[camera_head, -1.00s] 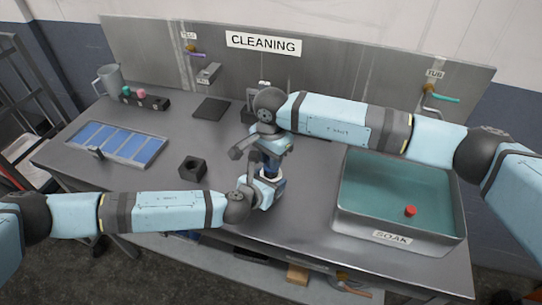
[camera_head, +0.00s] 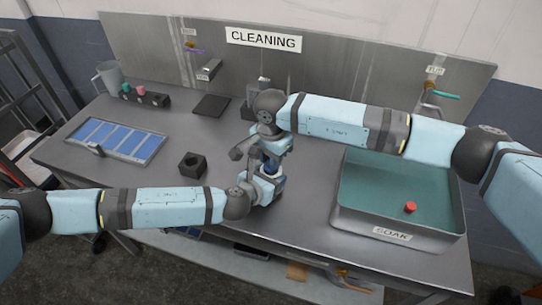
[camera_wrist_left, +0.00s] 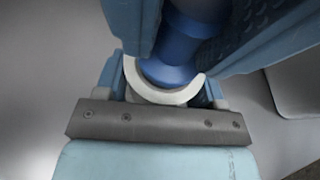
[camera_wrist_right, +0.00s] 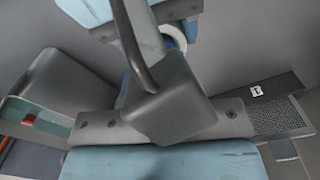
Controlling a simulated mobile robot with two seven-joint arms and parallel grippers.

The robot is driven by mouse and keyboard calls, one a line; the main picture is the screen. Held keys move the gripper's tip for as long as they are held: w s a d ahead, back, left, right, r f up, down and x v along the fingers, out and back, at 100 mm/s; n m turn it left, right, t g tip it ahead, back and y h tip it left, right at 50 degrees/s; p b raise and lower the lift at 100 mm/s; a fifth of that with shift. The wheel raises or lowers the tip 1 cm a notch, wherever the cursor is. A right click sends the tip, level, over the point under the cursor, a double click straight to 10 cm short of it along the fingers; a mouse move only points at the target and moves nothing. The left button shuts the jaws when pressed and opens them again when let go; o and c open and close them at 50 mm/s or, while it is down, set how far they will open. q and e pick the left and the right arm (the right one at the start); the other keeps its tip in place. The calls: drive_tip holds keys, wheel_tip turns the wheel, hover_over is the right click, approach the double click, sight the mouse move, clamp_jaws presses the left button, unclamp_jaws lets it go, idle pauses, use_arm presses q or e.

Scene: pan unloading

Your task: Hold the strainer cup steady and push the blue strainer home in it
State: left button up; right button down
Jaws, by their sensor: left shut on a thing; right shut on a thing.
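My left gripper (camera_head: 264,188) is shut on the white strainer cup, near the front edge of the table. In the left wrist view the cup's thick white rim (camera_wrist_left: 165,97) curves around the lower end of the blue strainer (camera_wrist_left: 180,48). My right gripper (camera_head: 271,156) is directly above, shut on the strainer; its large textured blue fingers flank it in the left wrist view. A bit of the white cup (camera_wrist_right: 175,38) shows in the right wrist view, where a dark grey part hides much. How deep the strainer sits is hidden.
A grey SOAK basin (camera_head: 345,212) holding a red item (camera_head: 410,207) is at right. A black block (camera_head: 193,165), a blue sectioned tray (camera_head: 158,158), a dark flat pad (camera_head: 211,106) and a grey jug (camera_head: 109,75) stand left and behind. The table between is clear.

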drive_tip(key=shift+f, duration=0.35)
drive_tip(key=c, duration=0.9)
unclamp_jaws()
drive_tip(key=shift+o, duration=0.2)
wheel_tip(320, 180, up, 12)
use_arm(q)
drive_tip(key=o, duration=1.1)
drive_tip(key=shift+c, duration=0.2)
